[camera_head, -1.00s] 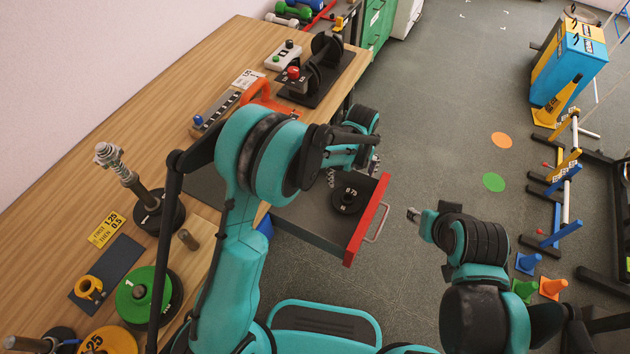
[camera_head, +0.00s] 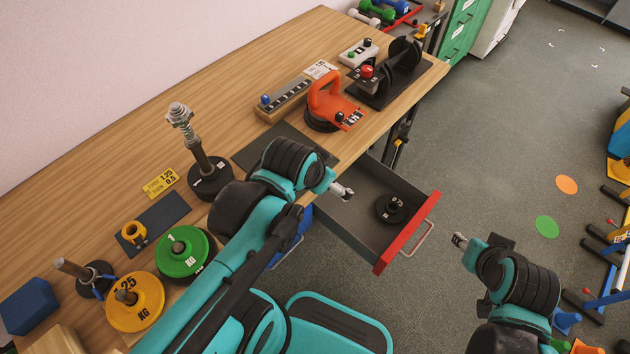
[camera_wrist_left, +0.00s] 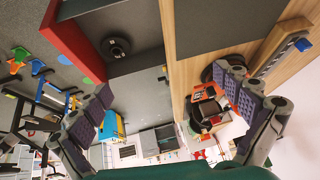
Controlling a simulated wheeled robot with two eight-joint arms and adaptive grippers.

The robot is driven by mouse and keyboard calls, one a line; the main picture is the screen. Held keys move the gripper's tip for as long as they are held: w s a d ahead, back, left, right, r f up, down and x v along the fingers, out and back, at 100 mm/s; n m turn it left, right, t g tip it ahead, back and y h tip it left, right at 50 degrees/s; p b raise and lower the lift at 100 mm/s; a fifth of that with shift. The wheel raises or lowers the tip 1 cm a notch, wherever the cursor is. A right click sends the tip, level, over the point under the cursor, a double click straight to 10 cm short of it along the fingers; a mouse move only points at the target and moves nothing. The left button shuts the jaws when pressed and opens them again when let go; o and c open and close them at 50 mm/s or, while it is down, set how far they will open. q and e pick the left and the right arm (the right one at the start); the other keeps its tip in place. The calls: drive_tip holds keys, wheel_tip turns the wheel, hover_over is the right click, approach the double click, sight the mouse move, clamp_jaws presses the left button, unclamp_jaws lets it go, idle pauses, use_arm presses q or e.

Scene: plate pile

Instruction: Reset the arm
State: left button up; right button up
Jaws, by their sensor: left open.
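My left arm reaches in from the lower left of the head view. Its gripper (camera_head: 343,190) is above the near side of the open drawer (camera_head: 352,231), apart from the small black weight plate (camera_head: 391,209) inside. In the left wrist view the left gripper (camera_wrist_left: 163,82) has its two padded fingers spread wide with nothing between them. The drawer's black plate (camera_wrist_left: 116,47) also shows there, beyond the fingers. My right gripper (camera_head: 460,240) hangs over the grey floor, right of the drawer's red front; its fingers are too small to read.
On the wooden table (camera_head: 240,85) stand a spring-topped post (camera_head: 196,140), a green plate (camera_head: 185,252), a yellow plate (camera_head: 135,300), an orange-handled weight (camera_head: 328,101) and a black cradle (camera_head: 400,68).

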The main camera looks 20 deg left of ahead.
use_arm(q)
drive_tip(key=n, duration=0.1)
drive_tip(key=s+n, duration=0.1)
drive_tip(key=s+a+n, duration=0.1)
drive_tip(key=shift+s+a+f+t, duration=0.1)
drive_tip(key=shift+s+f+t, duration=0.05)
drive_tip(key=shift+f+t, duration=0.2)
